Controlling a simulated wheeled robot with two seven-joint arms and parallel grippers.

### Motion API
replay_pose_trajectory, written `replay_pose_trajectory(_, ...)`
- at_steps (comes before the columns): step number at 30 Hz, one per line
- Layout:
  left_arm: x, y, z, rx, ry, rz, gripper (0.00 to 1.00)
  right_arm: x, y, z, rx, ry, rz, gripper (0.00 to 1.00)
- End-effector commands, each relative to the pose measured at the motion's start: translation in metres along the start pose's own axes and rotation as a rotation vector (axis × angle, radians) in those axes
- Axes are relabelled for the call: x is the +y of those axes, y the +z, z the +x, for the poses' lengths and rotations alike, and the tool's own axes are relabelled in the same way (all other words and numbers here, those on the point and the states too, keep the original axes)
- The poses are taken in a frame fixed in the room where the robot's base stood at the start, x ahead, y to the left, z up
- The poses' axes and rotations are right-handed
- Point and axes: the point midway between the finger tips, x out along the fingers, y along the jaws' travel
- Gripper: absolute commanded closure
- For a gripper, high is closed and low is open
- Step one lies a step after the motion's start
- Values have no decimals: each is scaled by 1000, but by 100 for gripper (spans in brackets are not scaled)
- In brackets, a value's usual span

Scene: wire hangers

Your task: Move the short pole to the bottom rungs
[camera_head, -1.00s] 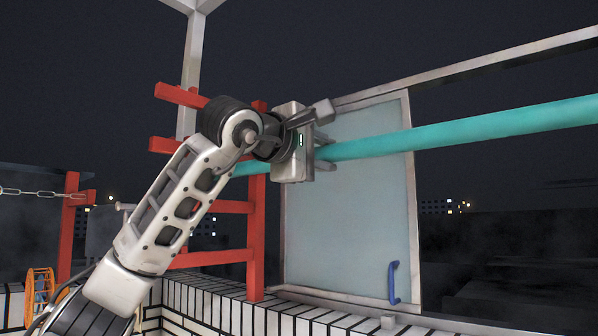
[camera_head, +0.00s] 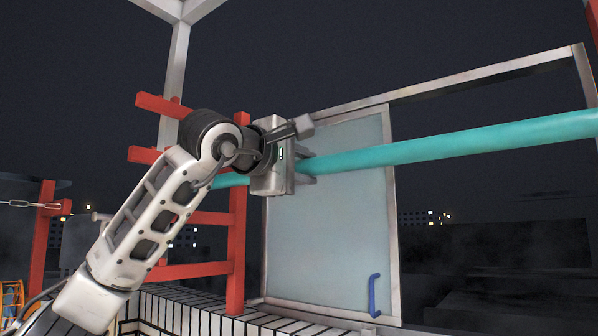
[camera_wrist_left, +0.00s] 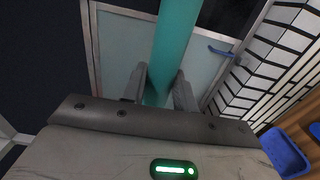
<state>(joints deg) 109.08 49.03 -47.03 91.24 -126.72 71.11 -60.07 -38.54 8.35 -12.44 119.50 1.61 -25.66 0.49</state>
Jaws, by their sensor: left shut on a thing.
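The teal pole (camera_head: 450,145) runs from the red rack across to the right edge in the head view, rising slightly to the right. My left gripper (camera_head: 307,172) is shut on the pole near its left part. In the left wrist view the pole (camera_wrist_left: 174,45) passes between the two fingers of the gripper (camera_wrist_left: 158,92). The red rack (camera_head: 237,250) has several rungs, and a lower rung (camera_head: 195,270) shows behind my left arm. The pole's left end is partly hidden behind my arm and wrist. My right gripper is not in view.
A framed glass panel (camera_head: 330,225) with a blue handle (camera_head: 374,295) stands behind the pole. A white tiled wall (camera_head: 200,312) runs below it. Another red post (camera_head: 40,240) with a chain (camera_head: 18,203) is at the left. A blue bin (camera_wrist_left: 284,150) shows in the wrist view.

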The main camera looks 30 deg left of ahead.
Motion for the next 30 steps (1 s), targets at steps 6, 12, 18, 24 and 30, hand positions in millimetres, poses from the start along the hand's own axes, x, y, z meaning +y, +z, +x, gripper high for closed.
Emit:
replay_pose_trajectory(6, 2, 0, -4, -1, 6, 0, 100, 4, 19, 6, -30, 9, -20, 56)
replay_pose_trajectory(12, 3, 0, -16, 0, 6, 0, 100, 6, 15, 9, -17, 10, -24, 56)
replay_pose_trajectory(18, 3, 0, -28, 0, 5, -1, 100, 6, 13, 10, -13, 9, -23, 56)
replay_pose_trajectory(24, 5, 0, -40, 0, 6, -1, 100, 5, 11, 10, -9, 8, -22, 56)
replay_pose_trajectory(30, 6, 0, -52, -1, 5, -1, 100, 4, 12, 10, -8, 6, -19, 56)
